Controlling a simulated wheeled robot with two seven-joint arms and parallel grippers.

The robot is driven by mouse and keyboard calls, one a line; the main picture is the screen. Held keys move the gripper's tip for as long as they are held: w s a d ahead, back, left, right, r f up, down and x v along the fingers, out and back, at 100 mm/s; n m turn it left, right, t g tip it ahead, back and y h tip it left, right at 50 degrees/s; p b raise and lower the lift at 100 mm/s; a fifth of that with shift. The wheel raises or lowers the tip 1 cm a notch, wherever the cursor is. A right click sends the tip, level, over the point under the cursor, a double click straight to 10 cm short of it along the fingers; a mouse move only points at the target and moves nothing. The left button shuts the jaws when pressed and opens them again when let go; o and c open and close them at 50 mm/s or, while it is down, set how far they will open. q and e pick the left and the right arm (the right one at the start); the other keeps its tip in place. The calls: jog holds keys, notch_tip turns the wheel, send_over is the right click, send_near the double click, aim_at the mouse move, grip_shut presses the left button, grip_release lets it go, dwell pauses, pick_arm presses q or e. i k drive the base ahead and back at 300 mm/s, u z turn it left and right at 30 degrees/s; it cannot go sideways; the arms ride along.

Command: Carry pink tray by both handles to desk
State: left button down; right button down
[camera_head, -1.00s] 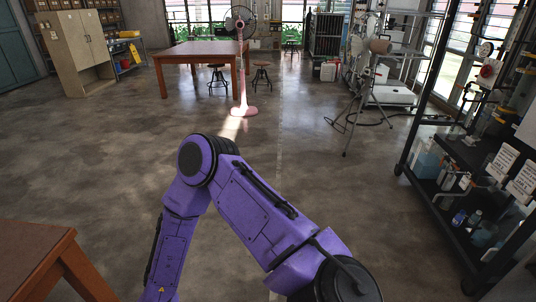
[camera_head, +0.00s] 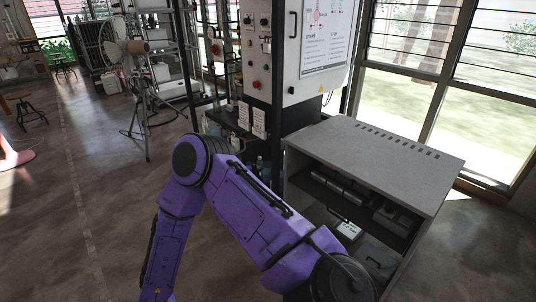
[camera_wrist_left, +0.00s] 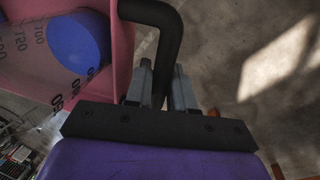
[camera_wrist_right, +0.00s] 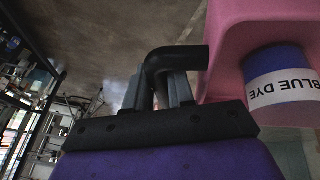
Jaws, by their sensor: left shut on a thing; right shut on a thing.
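The pink tray shows at the upper left of the left wrist view (camera_wrist_left: 122,50) and at the right of the right wrist view (camera_wrist_right: 228,50). My left gripper (camera_wrist_left: 163,85) is shut on one black handle (camera_wrist_left: 168,45). My right gripper (camera_wrist_right: 158,90) is shut on the other black handle (camera_wrist_right: 172,57). In the tray are a blue object (camera_wrist_left: 78,42) beside a clear piece with printed graduations, and a blue container (camera_wrist_right: 277,60) with a white "BLUE DYE" label. The head view shows neither the tray nor the gripper fingers.
In the head view, a grey open-fronted cabinet (camera_head: 375,145) stands close at the right, before windows. A control panel (camera_head: 255,55) and shelving stand behind it. A tripod fan (camera_head: 140,85) is farther back. Concrete floor (camera_head: 70,200) is open at the left.

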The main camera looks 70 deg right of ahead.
aim_at(364, 159)
jog(key=z, duration=0.55)
jog(key=i, duration=0.35)
jog(key=z, duration=1.25)
jog(key=i, duration=0.7)
jog(key=z, duration=1.2)
jog(key=i, duration=0.35)
jog(key=z, duration=0.35)
